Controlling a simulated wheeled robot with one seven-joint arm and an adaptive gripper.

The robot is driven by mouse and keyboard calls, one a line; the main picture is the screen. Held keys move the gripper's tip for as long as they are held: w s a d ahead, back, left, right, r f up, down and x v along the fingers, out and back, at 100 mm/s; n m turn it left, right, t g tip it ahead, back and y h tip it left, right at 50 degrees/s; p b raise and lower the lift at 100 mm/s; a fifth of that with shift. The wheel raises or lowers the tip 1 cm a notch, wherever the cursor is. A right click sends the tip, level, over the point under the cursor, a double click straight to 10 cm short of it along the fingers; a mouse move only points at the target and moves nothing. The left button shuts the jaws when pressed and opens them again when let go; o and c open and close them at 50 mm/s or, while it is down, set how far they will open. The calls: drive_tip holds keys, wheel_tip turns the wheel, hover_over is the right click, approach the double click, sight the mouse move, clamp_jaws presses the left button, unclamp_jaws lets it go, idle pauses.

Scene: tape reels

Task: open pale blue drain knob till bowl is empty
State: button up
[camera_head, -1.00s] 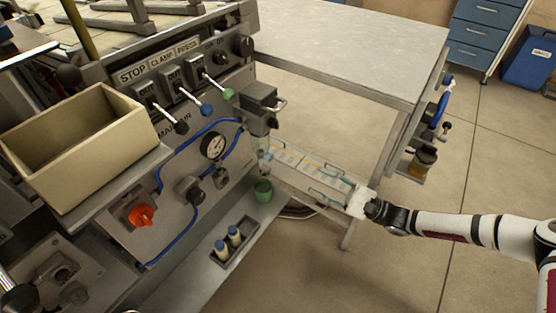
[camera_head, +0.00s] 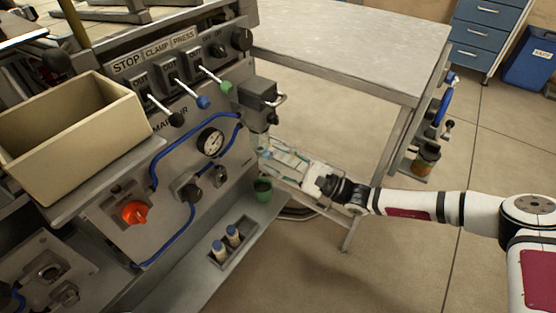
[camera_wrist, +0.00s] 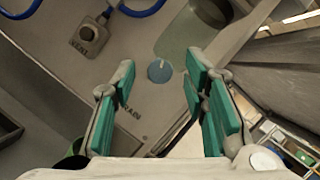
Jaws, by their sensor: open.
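The pale blue drain knob (camera_wrist: 160,71) is round with a light line across its face. It sits on the grey panel in the wrist view, beside the lettering "DRAIN", of which only part shows. My gripper (camera_wrist: 158,80) has its two teal-padded fingers spread, and the knob appears between the fingertips. The knob looks beyond the tips, not touched. A clear greenish bowl (camera_wrist: 192,33) is just above the knob; its liquid level cannot be told. In the head view my gripper (camera_head: 288,158) reaches left toward the panel, and the knob cannot be made out there.
A green cup (camera_head: 263,190) stands below the bowl area. A grey filter block (camera_head: 258,98) with a handle juts out above. A regulator knob (camera_wrist: 88,38) is left of the drain knob. A table (camera_head: 350,45) stands behind; a rack with two bottles (camera_head: 231,243) is below.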

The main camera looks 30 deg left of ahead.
clamp_jaws()
drive_tip(key=m+p, duration=0.1)
drive_tip(key=m+t+p, duration=0.1)
drive_tip(key=m+p, duration=0.1)
drive_tip(key=shift+s+r+m+t+y, duration=0.1)
drive_tip(key=shift+s+m+t+y, duration=0.05)
drive_tip(key=shift+m+t+y, duration=0.2)
drive_tip(key=shift+f+m+t+y+p, duration=0.1)
drive_tip(key=shift+m+t+y+p, duration=0.2)
drive_tip(key=shift+m, duration=0.4)
drive_tip(key=shift+f+m+t+y+p, duration=0.1)
drive_tip(key=shift+m+t+p, duration=0.25)
drive_tip(key=shift+m, duration=0.3)
unclamp_jaws()
drive_tip(key=shift+d, duration=0.1)
drive_tip(key=v, duration=1.2)
